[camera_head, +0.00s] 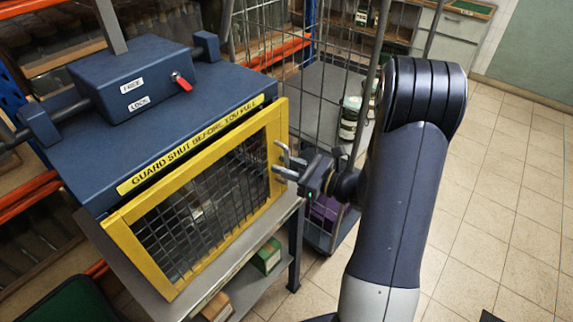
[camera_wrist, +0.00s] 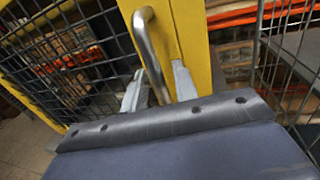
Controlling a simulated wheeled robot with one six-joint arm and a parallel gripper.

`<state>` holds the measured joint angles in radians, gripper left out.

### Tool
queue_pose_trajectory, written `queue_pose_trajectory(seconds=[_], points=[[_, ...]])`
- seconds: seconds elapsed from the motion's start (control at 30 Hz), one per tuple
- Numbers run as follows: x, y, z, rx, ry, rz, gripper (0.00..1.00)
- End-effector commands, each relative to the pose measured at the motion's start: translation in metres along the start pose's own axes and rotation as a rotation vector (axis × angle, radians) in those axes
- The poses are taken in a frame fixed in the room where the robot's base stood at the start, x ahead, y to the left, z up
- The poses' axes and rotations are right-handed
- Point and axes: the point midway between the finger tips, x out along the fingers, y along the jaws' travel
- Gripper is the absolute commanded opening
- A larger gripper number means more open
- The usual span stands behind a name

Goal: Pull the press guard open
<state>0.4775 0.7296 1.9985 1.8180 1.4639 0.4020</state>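The press guard (camera_head: 193,161) is a yellow frame with wire mesh on the front of a blue press (camera_head: 200,98). It stands at or close to the press front; I cannot tell whether there is a small gap. Its bent metal handle (camera_head: 281,160) is on the right edge of the frame. My gripper (camera_head: 287,168) is at the handle. In the wrist view the handle (camera_wrist: 146,42) runs between my two fingers (camera_wrist: 158,82), which stand apart with narrow gaps beside the bar. The guard's yellow frame (camera_wrist: 190,35) is just beyond them.
A red lever (camera_head: 182,82) sits on the press top by FREE and LOCK labels. A wire cage trolley (camera_head: 318,85) with jars stands close behind my gripper. A green box (camera_head: 267,256) lies on the shelf below.

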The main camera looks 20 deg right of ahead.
Motion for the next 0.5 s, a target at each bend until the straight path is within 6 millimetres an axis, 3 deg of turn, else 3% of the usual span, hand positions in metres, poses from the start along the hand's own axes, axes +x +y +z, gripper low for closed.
queue_pose_trajectory(seconds=[0.17,0.5], points=[[0.0,-0.0001,-0.0001,0.0,0.0,0.0,0.28],[-0.0002,0.0,-0.0001,0.0,0.0,0.0,0.0]])
